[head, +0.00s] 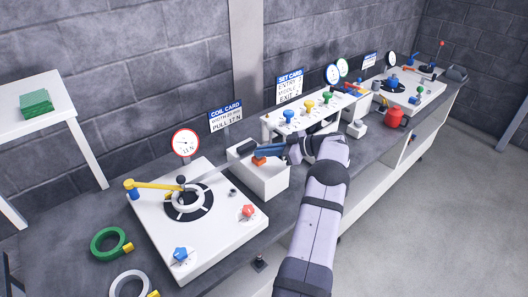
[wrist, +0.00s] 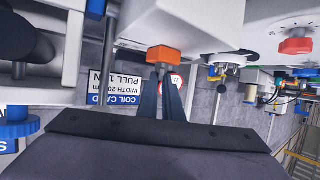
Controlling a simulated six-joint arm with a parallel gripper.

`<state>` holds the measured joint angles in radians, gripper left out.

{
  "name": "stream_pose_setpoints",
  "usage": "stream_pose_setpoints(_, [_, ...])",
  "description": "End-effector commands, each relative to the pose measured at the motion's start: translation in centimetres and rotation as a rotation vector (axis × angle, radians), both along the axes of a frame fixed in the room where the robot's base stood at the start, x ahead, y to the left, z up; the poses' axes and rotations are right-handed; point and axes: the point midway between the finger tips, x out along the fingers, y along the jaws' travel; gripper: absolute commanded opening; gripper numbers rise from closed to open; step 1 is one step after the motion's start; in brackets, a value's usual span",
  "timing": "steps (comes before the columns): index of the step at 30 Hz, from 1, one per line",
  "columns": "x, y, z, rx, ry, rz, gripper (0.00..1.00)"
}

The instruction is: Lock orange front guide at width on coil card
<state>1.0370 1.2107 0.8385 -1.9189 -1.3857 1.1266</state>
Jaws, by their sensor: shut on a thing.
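The orange front guide (head: 259,161) sits at the front of a white block (head: 262,183). In the wrist view its orange block (wrist: 164,54) lies at the tips of my fingers. My gripper (head: 268,151) reaches in from the right and is shut on it; the fingertips also show in the wrist view (wrist: 166,72). The coil card (head: 226,116) stands behind the block on the wall side. It shows upside down in the wrist view (wrist: 113,87); it reads a pull of 17 N and a width whose digits are too small to read surely.
A white feed plate (head: 218,240) stands left of the block, with a yellow arm (head: 155,184), a red knob (head: 248,211) and a blue knob (head: 180,254). A red-rimmed dial (head: 185,143) stands behind it. A white rack with coloured knobs (head: 309,104) stands close beyond my gripper.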

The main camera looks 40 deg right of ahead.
Motion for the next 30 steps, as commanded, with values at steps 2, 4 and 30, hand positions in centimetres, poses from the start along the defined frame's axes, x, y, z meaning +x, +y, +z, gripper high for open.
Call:
stream_pose_setpoints(2, [0.0,0.1,0.0,0.0,0.001,0.002,0.0])
stream_pose_setpoints(4, [0.0,0.1,0.0,0.0,0.001,0.002,0.18])
stream_pose_setpoints(30, [-4.6,-2.7,2.0,-0.001,-0.001,-0.001,0.25])
